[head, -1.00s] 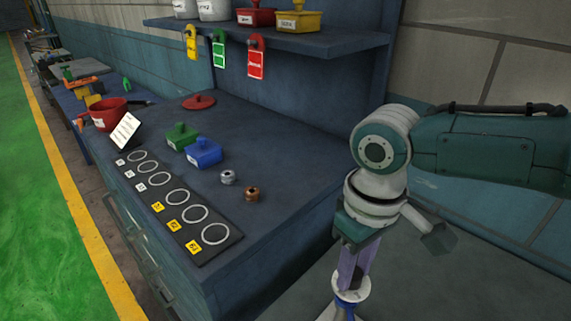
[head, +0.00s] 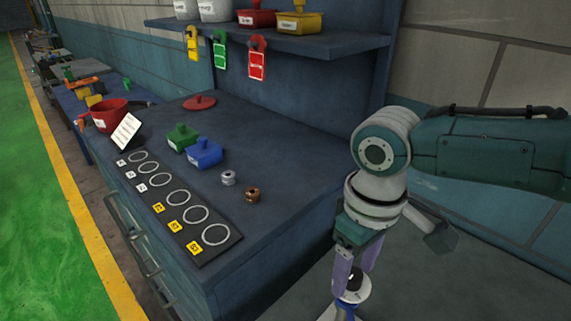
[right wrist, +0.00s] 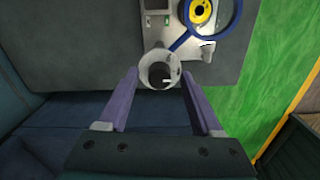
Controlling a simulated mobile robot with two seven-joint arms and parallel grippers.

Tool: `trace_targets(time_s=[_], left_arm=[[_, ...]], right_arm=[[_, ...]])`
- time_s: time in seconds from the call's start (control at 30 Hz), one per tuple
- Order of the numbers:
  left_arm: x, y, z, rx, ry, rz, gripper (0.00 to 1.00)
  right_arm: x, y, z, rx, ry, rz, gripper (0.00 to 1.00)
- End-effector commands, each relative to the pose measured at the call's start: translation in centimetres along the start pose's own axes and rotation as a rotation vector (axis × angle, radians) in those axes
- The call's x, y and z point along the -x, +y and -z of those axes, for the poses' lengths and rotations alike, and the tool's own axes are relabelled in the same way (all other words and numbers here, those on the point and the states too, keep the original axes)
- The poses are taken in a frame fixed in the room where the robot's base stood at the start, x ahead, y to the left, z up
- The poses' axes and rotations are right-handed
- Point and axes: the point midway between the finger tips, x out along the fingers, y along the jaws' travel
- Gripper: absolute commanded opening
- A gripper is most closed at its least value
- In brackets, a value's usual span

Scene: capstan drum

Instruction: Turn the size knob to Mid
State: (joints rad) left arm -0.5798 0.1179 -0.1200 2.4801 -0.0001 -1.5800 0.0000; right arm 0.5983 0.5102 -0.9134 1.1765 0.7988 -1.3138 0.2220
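The size knob is a small black knob (right wrist: 160,75) with a light pointer line, in the middle of a round white dial (right wrist: 146,62). In the head view the dial (head: 352,295) lies just below the right fingertips, with the knob (head: 353,281) partly showing. My right gripper (right wrist: 160,130) is open, its two purple fingers to either side of the knob in the wrist view and apart from it. It also shows in the head view (head: 356,277), pointing down. The dial markings are too small to read. My left gripper is not in view.
A blue ring (right wrist: 212,44) around a yellow hub (right wrist: 201,12) is close beyond the dial, beside a grey panel (right wrist: 157,22). In the head view, a workbench (head: 270,150) with colored blocks, a red pot (head: 108,116) and a ring board (head: 190,215) stands to the left.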

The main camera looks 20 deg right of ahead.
Motion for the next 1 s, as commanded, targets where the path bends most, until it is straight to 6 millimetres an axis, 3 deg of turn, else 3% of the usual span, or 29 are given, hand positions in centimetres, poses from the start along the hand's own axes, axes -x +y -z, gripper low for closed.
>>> trace_targets(time_s=[0.27, 0.7, 1.0], left_arm=[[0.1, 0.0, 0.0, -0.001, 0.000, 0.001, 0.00], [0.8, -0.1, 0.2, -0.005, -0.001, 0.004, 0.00], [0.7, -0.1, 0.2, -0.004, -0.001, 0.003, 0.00]], right_arm=[[0.4, 0.0, 0.0, 0.000, 0.000, 0.000, 0.66], [8.1, 0.0, 0.1, 0.001, 0.004, -0.001, 0.66], [10.0, 0.0, 0.0, 0.000, 0.000, 0.000, 0.66]])
